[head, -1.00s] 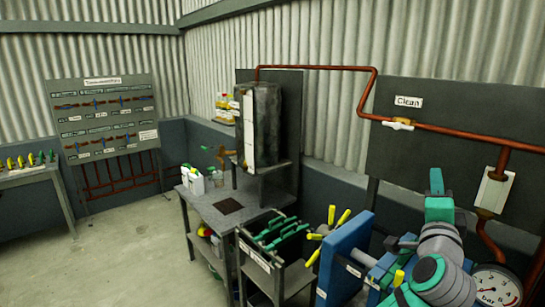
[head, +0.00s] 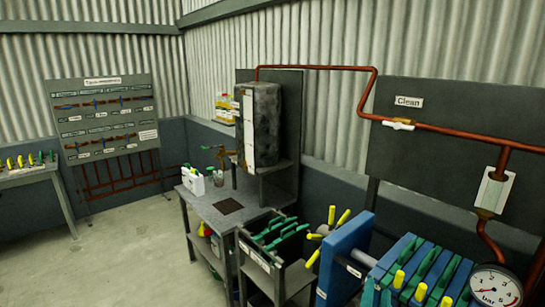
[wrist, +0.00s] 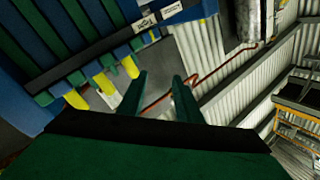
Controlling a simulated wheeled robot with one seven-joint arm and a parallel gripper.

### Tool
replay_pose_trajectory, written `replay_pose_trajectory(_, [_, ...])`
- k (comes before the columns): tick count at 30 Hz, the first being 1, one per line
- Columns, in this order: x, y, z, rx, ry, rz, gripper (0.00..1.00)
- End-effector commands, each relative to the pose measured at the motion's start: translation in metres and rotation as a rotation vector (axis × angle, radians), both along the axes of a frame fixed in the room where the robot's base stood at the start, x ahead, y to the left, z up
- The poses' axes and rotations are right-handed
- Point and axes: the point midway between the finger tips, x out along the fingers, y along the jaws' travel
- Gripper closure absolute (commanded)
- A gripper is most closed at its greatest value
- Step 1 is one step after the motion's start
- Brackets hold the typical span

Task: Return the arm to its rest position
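My gripper (wrist: 159,78) shows only in the wrist view. Its two green fingers stand apart with nothing between them, so it is open and empty. My arm is not visible in the head view. The blue and green plates (head: 425,272) of a press with yellow knobs stand at the lower right of the head view. In the wrist view the plates (wrist: 60,40) and yellow knobs lie to the left of my fingers, and they look apart from them. The wrist picture is tilted.
A pressure gauge (head: 495,287) and copper pipe (head: 450,132) are at the right. A cart with green-handled plates (head: 275,235) stands left of the blue press end (head: 345,255). A metal table (head: 205,200) carries a grey tank (head: 262,125). The floor (head: 130,255) at left is clear.

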Motion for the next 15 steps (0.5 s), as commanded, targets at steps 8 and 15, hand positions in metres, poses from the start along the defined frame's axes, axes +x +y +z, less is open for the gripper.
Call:
replay_pose_trajectory(8, [-0.053,0.05,-0.08,-0.158,0.121,0.063,0.68])
replay_pose_trajectory(15, [-0.109,0.095,-0.134,-0.272,0.206,0.131,0.68])
